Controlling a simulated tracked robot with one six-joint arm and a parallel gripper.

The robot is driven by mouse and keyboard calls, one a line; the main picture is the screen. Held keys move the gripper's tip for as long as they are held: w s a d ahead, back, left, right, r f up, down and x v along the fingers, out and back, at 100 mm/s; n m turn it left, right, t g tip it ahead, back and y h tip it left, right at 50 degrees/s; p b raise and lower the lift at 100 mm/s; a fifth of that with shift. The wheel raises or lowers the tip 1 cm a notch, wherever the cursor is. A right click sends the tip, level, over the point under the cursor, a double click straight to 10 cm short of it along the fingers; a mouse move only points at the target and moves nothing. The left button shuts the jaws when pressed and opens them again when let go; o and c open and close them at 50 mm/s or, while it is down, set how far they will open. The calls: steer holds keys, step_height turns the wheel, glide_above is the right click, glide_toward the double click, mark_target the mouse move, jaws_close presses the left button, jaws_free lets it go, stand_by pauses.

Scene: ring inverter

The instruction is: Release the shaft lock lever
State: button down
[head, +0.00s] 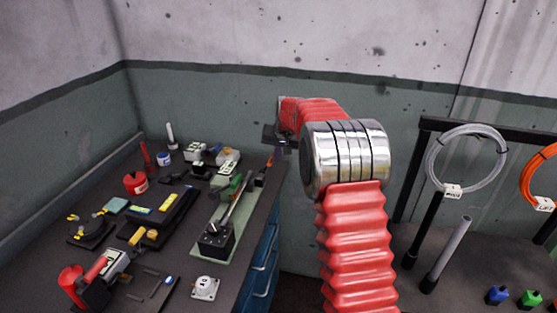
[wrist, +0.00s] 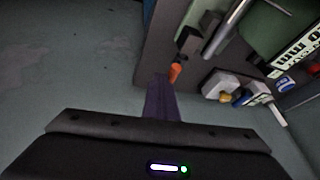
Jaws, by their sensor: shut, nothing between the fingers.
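A metal shaft (head: 238,202) runs from a black block (head: 216,240) along a green mat (head: 205,252) on the bench; it also shows in the wrist view (wrist: 226,28). A small dark part with an orange tip (head: 264,172) stands by the shaft's far end; it looks like the lock lever, but I cannot be sure. Its orange tip (wrist: 175,71) is close to my fingertips in the wrist view; I cannot tell whether they touch. My gripper (wrist: 161,80) is shut and empty. In the head view it is small and dark near the bench's far right edge.
The bench holds a red can (head: 135,183), a black tray (head: 160,215), a white round-topped device (head: 205,288) and several other small items. White boxes (wrist: 222,84) lie near the lever. Bare wall is behind; a coil rack (head: 466,158) stands right.

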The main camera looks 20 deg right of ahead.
steer(key=shift+w+a+r+n+g+h, duration=0.15)
steer(key=shift+w+a+r+g+h, duration=0.2)
steer(key=shift+a+h, duration=0.2)
steer(key=shift+w+a+r+n+g+h, duration=0.2)
steer(key=shift+w+a+g+h, duration=0.15)
steer(key=shift+a+g+h, duration=0.15)
steer(key=shift+w+a+r, duration=0.2)
steer(key=shift+w+a, duration=0.1)
steer(key=shift+a, duration=0.2)
steer(key=shift+w+a+r, duration=0.1)
steer(key=shift+a, duration=0.1)
steer(key=shift+r, duration=0.1)
steer(key=shift+d+r, duration=0.1)
steer(key=shift+r, duration=0.55)
steer(key=shift+d, duration=0.1)
